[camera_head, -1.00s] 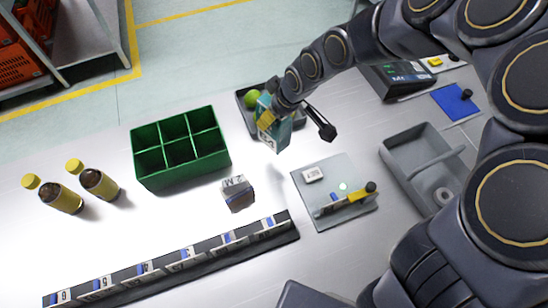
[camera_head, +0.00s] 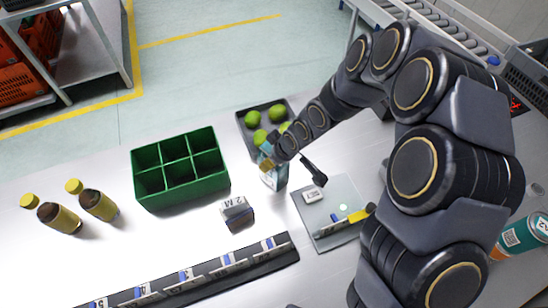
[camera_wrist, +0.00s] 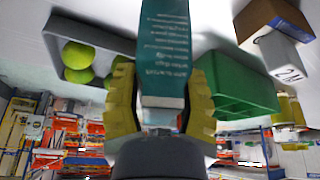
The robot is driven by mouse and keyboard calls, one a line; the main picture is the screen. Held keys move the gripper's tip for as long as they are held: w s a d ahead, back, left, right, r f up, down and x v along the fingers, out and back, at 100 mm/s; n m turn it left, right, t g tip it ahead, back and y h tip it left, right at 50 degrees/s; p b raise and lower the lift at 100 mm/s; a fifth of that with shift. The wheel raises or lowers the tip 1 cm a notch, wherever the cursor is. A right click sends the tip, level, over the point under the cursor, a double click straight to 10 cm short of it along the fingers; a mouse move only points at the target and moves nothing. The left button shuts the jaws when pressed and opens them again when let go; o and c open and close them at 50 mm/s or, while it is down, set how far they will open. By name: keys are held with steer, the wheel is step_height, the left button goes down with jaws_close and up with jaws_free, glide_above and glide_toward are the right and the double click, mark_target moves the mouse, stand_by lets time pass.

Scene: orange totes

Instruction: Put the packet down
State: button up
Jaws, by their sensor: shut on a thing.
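The teal packet (camera_head: 274,180) with a white label is held in my gripper (camera_head: 268,163), upright or nearly so, just in front of the grey tray. I cannot tell whether its lower end touches the table. In the wrist view the teal packet (camera_wrist: 166,50), with rows of pale print, sits between the two yellow fingers of my gripper (camera_wrist: 160,88), which are shut on it from both sides. My arm hides part of the packet's upper end in the head view.
The grey tray (camera_head: 243,129) with several green fruits is behind. A green divided crate (camera_head: 150,203) and a small box marked 2M (camera_head: 237,212) are left. A grey board (camera_head: 310,222) with small items is right. A labelled black rail (camera_head: 205,277) runs in front; two bottles (camera_head: 97,203) stand far left.

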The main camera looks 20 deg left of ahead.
steer(key=o, duration=1)
steer(key=shift+f, duration=0.1)
steer(key=v, duration=1.2)
